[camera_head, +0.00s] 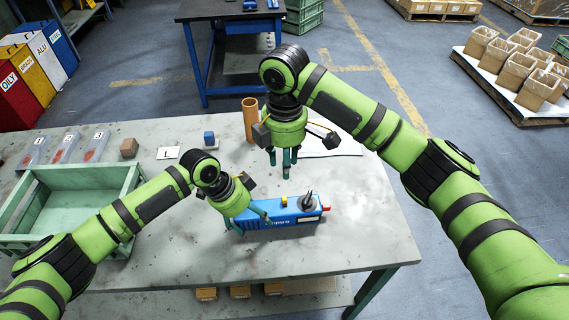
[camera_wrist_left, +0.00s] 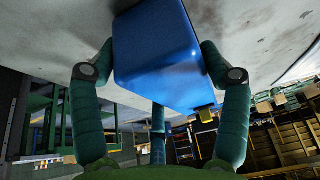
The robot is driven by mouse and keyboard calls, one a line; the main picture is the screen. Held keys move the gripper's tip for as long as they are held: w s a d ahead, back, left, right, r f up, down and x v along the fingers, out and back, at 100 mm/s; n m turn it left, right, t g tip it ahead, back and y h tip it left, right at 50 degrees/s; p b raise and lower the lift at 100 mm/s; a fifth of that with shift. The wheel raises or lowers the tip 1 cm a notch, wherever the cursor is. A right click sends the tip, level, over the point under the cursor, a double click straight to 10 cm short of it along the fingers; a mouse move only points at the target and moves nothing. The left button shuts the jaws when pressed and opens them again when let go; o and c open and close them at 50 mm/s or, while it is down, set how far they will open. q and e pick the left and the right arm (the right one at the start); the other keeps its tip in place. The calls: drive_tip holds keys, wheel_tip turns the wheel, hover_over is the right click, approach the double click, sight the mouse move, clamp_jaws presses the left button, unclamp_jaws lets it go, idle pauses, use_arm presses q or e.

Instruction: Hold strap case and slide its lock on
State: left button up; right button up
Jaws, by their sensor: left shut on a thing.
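The blue strap case (camera_head: 283,217) lies flat on the grey table, with white lettering on its front side. I cannot tell which part is the lock. My left gripper (camera_head: 250,218) is shut on the case's left end. In the left wrist view the case (camera_wrist_left: 158,50) sits between the fingers (camera_wrist_left: 160,88). My right gripper (camera_head: 283,160) points down above and behind the case. Its fingers look apart and empty.
A green tray (camera_head: 75,178) stands on the left of the table (camera_head: 350,235). An orange-brown tube (camera_head: 250,118), a small blue block (camera_head: 209,138), a brown block (camera_head: 129,147) and a card marked L (camera_head: 168,153) stand behind. The table's right and front parts are clear.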

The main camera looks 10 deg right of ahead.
use_arm(q)
drive_tip(key=shift+s+a+f, duration=0.1)
drive_tip(key=shift+a+f, duration=0.05)
drive_tip(key=shift+f, duration=0.1)
drive_tip(key=o, duration=1.5)
drive_tip(key=shift+c, duration=0.2)
drive_tip(key=shift+r, duration=0.1)
drive_tip(key=shift+r, duration=0.3)
drive_tip(key=v, duration=1.1)
drive_tip(key=shift+r, duration=0.15)
drive_tip(key=shift+a, duration=0.15)
